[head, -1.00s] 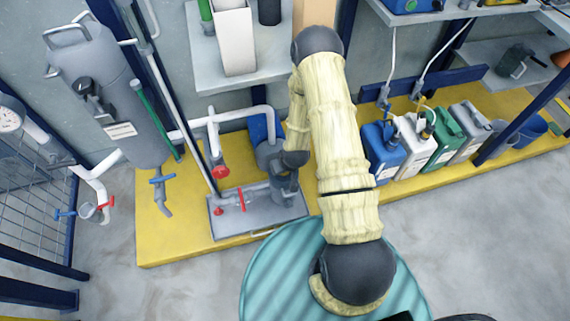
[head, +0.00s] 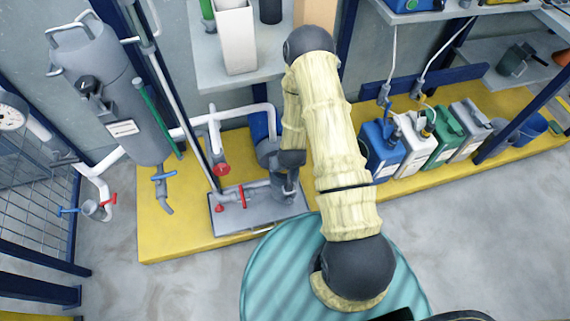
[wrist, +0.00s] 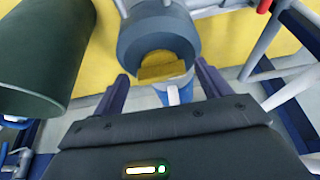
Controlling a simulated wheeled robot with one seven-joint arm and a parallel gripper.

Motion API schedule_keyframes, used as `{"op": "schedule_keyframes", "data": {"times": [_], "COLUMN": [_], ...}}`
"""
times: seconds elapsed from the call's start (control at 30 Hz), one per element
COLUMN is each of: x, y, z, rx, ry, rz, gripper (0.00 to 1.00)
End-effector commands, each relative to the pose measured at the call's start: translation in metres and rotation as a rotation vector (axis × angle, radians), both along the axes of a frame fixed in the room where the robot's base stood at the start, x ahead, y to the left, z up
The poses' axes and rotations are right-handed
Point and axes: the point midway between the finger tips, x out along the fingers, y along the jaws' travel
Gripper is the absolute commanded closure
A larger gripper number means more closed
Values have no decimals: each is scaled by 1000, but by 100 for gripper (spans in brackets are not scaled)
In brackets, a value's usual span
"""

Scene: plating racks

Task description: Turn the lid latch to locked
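My gripper (wrist: 163,92) is open in the wrist view, its two dark fingers apart at either side of a grey round fitting (wrist: 130,47). The fitting has a ring-shaped end with yellow showing inside it, and a pale tab (wrist: 173,95) below, between the fingers. I see no clear contact. In the head view my wrist hangs over the grey pump unit (head: 285,190), and the fingers are hard to make out there. A grey tank (head: 95,62) with a black knob (head: 88,84) stands at upper left. I cannot tell for sure which part is the lid latch.
Pipes with red valve handles (head: 241,196) lie close left of the pump on the yellow platform (head: 165,235). Blue, white, green and grey jugs (head: 411,143) stand at right. A shelf (head: 207,72) is behind. A dark green cylinder (wrist: 42,50) is at left in the wrist view.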

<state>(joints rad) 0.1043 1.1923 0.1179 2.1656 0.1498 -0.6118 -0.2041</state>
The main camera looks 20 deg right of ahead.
Motion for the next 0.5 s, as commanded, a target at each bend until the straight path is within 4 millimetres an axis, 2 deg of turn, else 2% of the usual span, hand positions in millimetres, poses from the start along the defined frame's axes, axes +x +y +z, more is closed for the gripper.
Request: {"op": "schedule_keyframes", "data": {"times": [0.27,0.5], "x": [-1,-12], "y": [1,1], "z": [5,36], "rx": [0,0], "ry": [-2,-3], "rz": [2,2], "gripper": [24,24]}}
